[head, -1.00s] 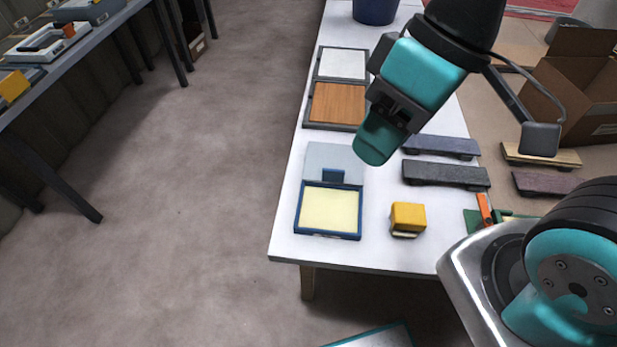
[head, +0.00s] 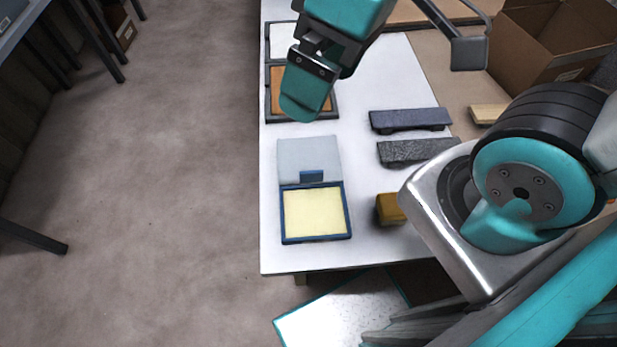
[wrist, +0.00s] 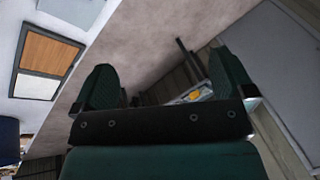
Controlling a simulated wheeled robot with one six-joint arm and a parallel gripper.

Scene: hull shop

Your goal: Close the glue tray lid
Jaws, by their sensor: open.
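The glue tray (head: 316,237) sits near the front left of the white table, a blue-rimmed square with a pale yellow inside. Its grey lid (head: 300,152) lies open behind it, hinged at the tray's back edge, with a small blue tab (head: 311,177) near the hinge. My gripper (head: 303,100) is above the table, behind the lid and apart from it. In the wrist view my gripper (wrist: 165,88) has its two fingers spread with nothing between them.
A wood-and-white framed panel (head: 275,75) lies behind the lid, partly hidden by my gripper; it also shows in the wrist view (wrist: 48,52). Two grey blocks (head: 410,119) and a yellow block (head: 391,209) stand right of the tray. A cardboard box (head: 545,50) is farther right.

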